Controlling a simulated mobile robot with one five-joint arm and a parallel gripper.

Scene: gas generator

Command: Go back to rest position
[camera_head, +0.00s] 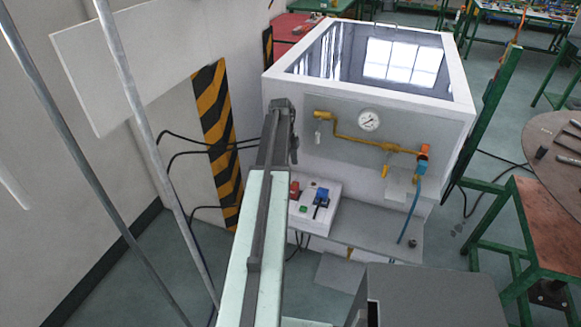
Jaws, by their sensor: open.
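My arm reaches up from the bottom middle of the head view, in front of the white gas generator cabinet (455,104). My gripper (293,153) is small and dark at the far end of the arm, in front of the left part of the cabinet's front face. It is open, and I see nothing held in it. The fingertips are too small to make out clearly. The cabinet's front panel carries a round gauge (369,120), a yellow pipe (345,137) and a blue hose (412,210). A control box (316,208) with red, green and blue controls stands below my gripper.
Metal poles (135,100) and a white board (130,60) stand at the left, near a striped post (213,130). A green-framed table (548,225) and a round table (545,130) stand at the right. A grey box (430,298) is at the bottom. Cables hang behind my arm.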

